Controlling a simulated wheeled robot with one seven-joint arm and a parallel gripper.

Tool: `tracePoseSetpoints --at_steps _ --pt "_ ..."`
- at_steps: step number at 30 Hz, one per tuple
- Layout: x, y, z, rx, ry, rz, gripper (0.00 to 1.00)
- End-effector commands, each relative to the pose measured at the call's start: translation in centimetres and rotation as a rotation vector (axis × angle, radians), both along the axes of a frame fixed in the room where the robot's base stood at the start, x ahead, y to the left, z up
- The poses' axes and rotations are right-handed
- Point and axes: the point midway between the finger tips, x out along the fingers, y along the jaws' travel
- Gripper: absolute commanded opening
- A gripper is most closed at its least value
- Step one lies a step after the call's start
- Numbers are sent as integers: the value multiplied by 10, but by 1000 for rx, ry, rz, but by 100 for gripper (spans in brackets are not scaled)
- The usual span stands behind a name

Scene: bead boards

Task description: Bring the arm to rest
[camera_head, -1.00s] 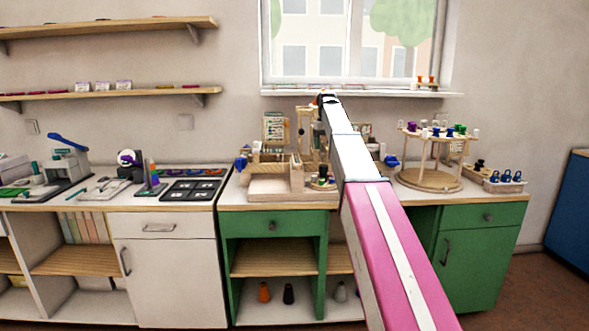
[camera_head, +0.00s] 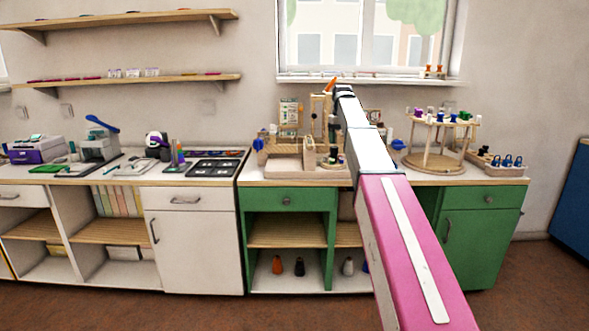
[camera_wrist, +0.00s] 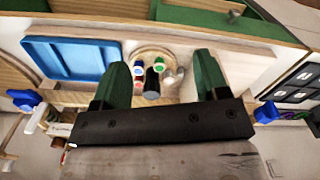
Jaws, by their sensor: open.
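My gripper (camera_wrist: 161,82) shows in the wrist view as two green fingers standing wide apart on a dark bar. It is open, with nothing between the fingers. Beyond the fingers is a round wooden tray (camera_wrist: 152,54) with several small spools and a dark cylinder (camera_wrist: 152,83). In the head view my pink and white arm reaches forward over the green cabinet's counter toward the window. The fingers themselves are hard to make out there.
A green cabinet (camera_head: 288,201) carries wooden racks and a two-level round stand (camera_head: 432,162) on its counter. A blue tray (camera_wrist: 66,58) shows in the wrist view. White cabinets (camera_head: 194,250) stand left, shelves above. The floor (camera_head: 130,308) in front is clear.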

Motion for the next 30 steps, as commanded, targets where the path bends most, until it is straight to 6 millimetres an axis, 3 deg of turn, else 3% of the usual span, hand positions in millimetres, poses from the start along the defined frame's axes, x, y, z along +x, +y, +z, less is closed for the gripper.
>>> tracePoseSetpoints --at_steps 8,14,20,30 --pt "-19 0 -47 0 1 -21 68" --pt "-40 0 -97 0 1 -44 68" --pt "-83 0 -174 0 3 -84 68" --pt "-184 -1 -309 0 0 -169 68"
